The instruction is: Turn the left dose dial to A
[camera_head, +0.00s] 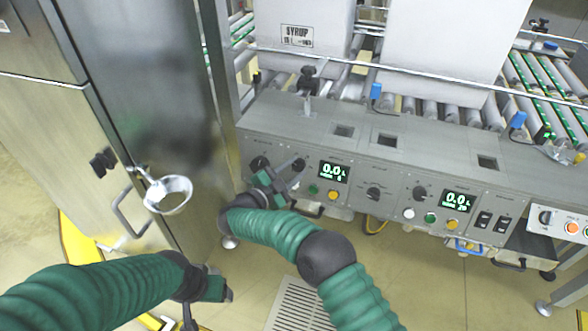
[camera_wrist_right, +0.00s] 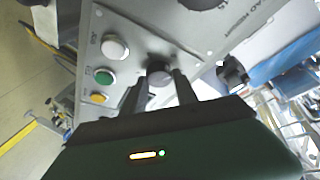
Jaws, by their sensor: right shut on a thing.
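The left dose dial (camera_wrist_right: 158,72) is a dark round knob on the grey front panel (camera_head: 352,207). In the right wrist view it sits between the two fingers of my right gripper (camera_wrist_right: 156,88), which is shut on it. In the head view my right gripper (camera_head: 281,178) is at the left part of the panel and covers the dial. The letters around the dial and its pointer cannot be read.
White, green (camera_wrist_right: 105,77) and yellow (camera_wrist_right: 98,98) buttons sit close beside the dial. Another dial (camera_head: 373,193) and a second display (camera_head: 457,201) are to the right. A steel cabinet (camera_head: 140,95) with a metal funnel (camera_head: 168,194) stands left.

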